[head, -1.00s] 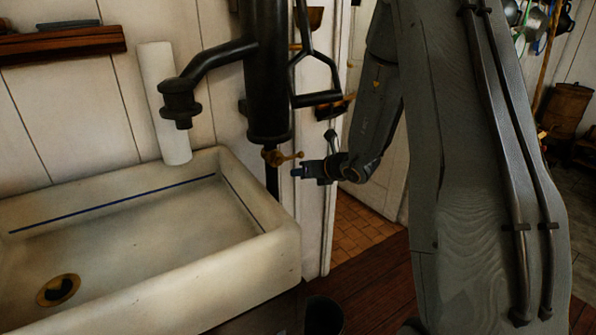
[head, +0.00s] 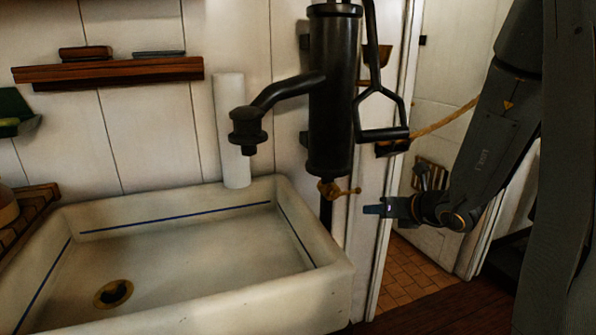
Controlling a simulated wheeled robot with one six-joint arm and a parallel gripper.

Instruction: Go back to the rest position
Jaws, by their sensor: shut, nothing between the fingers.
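My gripper (head: 376,209) is at the right of the head view, pointing left. It is shut and holds nothing. Its tips are a little right of the brass tap (head: 338,191) under the black hand pump (head: 331,95), with a small gap in the picture; I cannot tell the depth between them. My arm comes down from the upper right, and a large grey part of it covers the right edge.
A white sink (head: 290,301) with a brass drain (head: 113,294) fills the lower left. A white cylinder (head: 232,130) stands behind it. A wooden shelf (head: 110,72) hangs on the wall. A doorway with a tiled floor (head: 405,275) opens behind my gripper.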

